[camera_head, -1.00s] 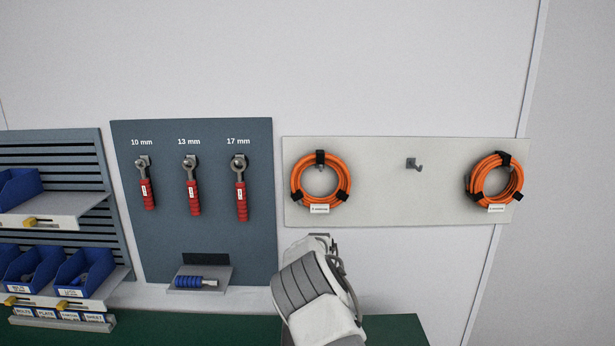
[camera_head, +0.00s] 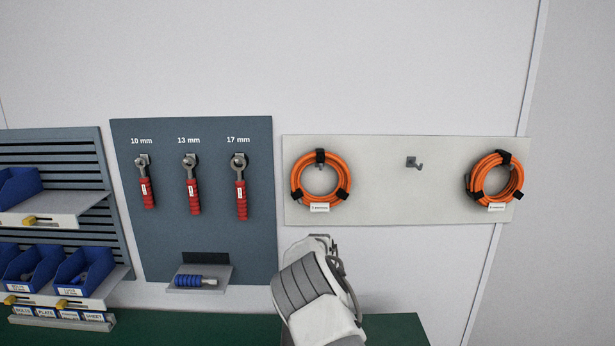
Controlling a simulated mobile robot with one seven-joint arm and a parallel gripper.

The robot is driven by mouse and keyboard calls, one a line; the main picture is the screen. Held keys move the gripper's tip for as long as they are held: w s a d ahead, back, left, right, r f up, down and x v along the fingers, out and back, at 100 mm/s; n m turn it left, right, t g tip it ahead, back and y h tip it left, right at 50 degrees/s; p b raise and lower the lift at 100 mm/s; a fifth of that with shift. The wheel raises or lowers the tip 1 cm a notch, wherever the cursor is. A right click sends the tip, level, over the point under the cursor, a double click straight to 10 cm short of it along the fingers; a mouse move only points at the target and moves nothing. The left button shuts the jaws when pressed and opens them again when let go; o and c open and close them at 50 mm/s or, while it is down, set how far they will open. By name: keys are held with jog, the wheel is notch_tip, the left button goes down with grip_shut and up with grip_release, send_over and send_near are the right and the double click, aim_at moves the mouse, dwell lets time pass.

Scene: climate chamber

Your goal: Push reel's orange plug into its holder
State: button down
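No reel, orange plug or plug holder can be made out in the head view. The only orange things are two coiled cables on a pale wall board: the left coil (camera_head: 343,192) and the right coil (camera_head: 516,184), each bound with black straps and carrying a white label. Part of my white and grey arm shows at the bottom centre, in front of the bench. My gripper's fingers cannot be seen, so whether they are open or shut is hidden.
An empty hook (camera_head: 413,163) sits between the coils on the pale board (camera_head: 390,205). Left of it, a blue-grey panel (camera_head: 215,235) holds three red-handled wrenches and a small shelf with a blue-handled tool (camera_head: 195,281). Blue bins (camera_head: 85,272) stand far left. A green bench (camera_head: 200,325) runs below.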

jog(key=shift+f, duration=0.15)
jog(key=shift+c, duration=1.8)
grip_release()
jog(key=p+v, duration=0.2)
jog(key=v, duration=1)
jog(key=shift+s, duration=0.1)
